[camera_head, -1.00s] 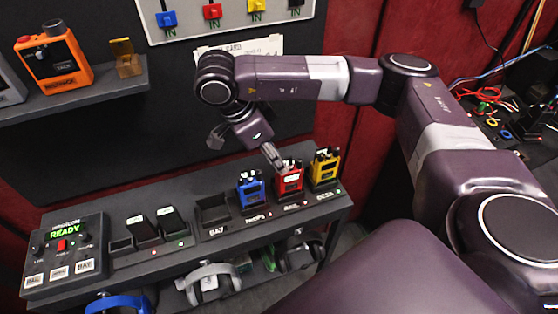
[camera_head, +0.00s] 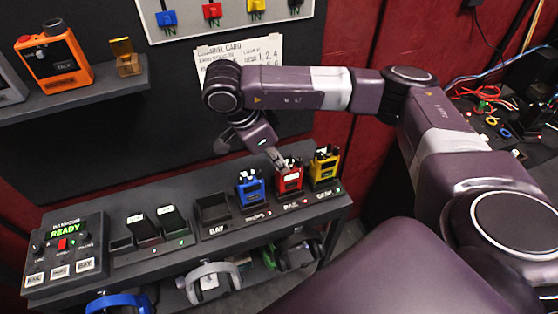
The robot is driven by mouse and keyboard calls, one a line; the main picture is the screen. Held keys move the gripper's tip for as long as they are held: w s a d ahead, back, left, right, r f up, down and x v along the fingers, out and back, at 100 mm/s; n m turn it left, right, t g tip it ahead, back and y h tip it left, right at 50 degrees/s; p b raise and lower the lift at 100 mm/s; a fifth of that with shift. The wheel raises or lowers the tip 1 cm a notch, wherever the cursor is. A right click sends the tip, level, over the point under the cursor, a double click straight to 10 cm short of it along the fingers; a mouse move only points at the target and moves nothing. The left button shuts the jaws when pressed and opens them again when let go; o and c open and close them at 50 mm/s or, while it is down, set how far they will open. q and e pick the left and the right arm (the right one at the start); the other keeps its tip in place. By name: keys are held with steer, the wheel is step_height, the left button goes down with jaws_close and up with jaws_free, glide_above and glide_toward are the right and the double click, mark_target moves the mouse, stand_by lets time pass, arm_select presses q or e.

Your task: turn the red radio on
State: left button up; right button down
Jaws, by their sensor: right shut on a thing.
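The red radio (camera_head: 289,180) stands upright in the charging rack on the shelf, between the blue radio (camera_head: 250,187) and the yellow radio (camera_head: 325,168). My right gripper (camera_head: 281,163) reaches down from the upper left to the top of the red radio. Its fingers are shut at the radio's top, where the knobs sit. The fingers hide part of that top, so I cannot see the knob itself. My left gripper is not in view.
An empty bay (camera_head: 213,211) is left of the blue radio. Farther left are two dark battery packs (camera_head: 157,225) and an intercom box (camera_head: 64,250) reading READY. Headsets (camera_head: 209,282) hang below the shelf. An orange radio (camera_head: 54,62) stands on the upper left shelf.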

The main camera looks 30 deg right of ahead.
steer(key=shift+m+g, duration=0.3)
steer(key=shift+m, duration=0.5)
steer(key=c, duration=2)
jaws_free()
steer(key=shift+o, duration=0.2)
steer(key=v, duration=1.2)
steer(key=shift+d, duration=0.15)
